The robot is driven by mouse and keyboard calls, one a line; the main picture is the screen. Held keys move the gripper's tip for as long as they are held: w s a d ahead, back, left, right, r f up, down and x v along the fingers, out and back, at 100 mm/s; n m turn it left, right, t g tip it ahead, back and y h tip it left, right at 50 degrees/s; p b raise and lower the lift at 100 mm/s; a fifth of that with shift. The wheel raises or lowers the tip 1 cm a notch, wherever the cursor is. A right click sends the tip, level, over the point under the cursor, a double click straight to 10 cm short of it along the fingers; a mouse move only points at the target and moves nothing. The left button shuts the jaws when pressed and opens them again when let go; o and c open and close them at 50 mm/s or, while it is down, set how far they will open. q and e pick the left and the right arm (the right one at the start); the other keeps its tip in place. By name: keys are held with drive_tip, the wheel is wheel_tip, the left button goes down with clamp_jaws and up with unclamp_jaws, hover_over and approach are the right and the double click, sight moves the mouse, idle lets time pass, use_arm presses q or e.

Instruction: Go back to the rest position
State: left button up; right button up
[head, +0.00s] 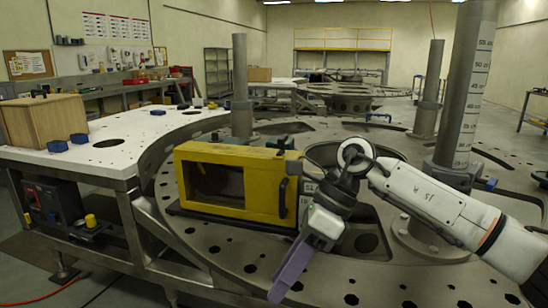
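My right arm comes in from the right, over the round grey turret plate (230,258). My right gripper (283,287) hangs at its end with purple fingers pointing down and to the left. The fingers overlap in this view, so their opening cannot be told. Nothing shows in them. The gripper is in front of the right end of a yellow box (262,165) with a dark window and a black handle. Whether it touches the box cannot be told. My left gripper is not in view.
Grey posts (241,85) stand on the plate, including a thick one with a printed scale (466,95) behind my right arm. A white table (100,150) with a wooden box (45,120) is at the left. The plate's front has holes and is otherwise clear.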

drive_tip(key=s+a+r+m+y, duration=0.1)
drive_tip(key=s+a+m+y, duration=0.2)
drive_tip(key=a+m+y, duration=0.3)
drive_tip(key=s+a+m+y, duration=0.3)
drive_tip(key=a+y, duration=0.4)
drive_tip(key=a, duration=0.1)
drive_tip(key=w+d+f+m+t+h, duration=0.2)
drive_tip(key=d+f+m+t+h, duration=0.5)
drive_tip(key=m, duration=0.8)
drive_tip(key=w+d+f+m+t+h, duration=0.25)
drive_tip(key=d+f+m+t, duration=0.8)
drive_tip(key=m, duration=0.55)
drive_tip(key=s+d+f+m+g+h, duration=0.3)
drive_tip(key=s+d+f, duration=0.3)
drive_tip(key=s+f, duration=0.4)
drive_tip(key=s+d+f+m+g+h, duration=0.3)
drive_tip(key=s+d+f+m+h, duration=0.1)
drive_tip(key=s+f, duration=0.6)
drive_tip(key=d+f+m, duration=0.1)
drive_tip(key=m, duration=0.1)
drive_tip(key=shift+s+d+f+m+g, duration=0.15)
drive_tip(key=shift+d+f+m+g, duration=0.05)
drive_tip(key=shift+d+m+g, duration=0.15)
